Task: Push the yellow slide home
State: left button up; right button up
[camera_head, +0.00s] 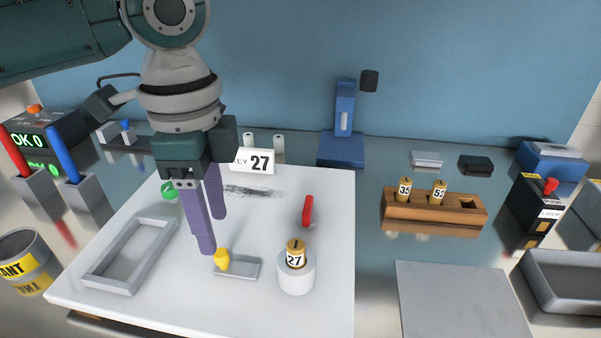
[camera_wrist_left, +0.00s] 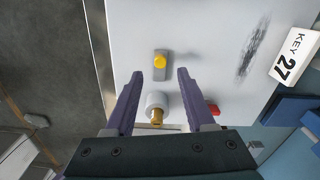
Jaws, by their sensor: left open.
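The yellow slide (camera_head: 222,260) is a small yellow knob on the left part of a short grey plate (camera_head: 246,268), on the white panel. In the left wrist view the yellow knob (camera_wrist_left: 159,62) shows on its plate just beyond the fingers. My left gripper (camera_head: 211,236) has purple fingers pointing down, above and behind the knob in the head view. It is open and empty. In the wrist view the left gripper (camera_wrist_left: 160,73) has a clear gap between its fingertips, in line with the knob. Contact with the knob cannot be made out. My right gripper is not in view.
A white post (camera_head: 296,280) holding a brass cylinder marked 27 (camera_head: 296,255) stands right of the slide. A red handle (camera_head: 308,210), a grey frame (camera_head: 103,274) and a KEY 27 sign (camera_head: 258,161) are also on the panel (camera_head: 190,300). A wooden rack (camera_head: 436,211) stands to the right.

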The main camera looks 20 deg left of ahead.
aim_at(221, 253)
pick_arm(q)
notch_tip(221, 253, down, 5)
jog(key=shift+f, duration=0.1)
jog(key=shift+c, duration=0.2)
grip_shut()
dwell(0.4)
dwell(0.9)
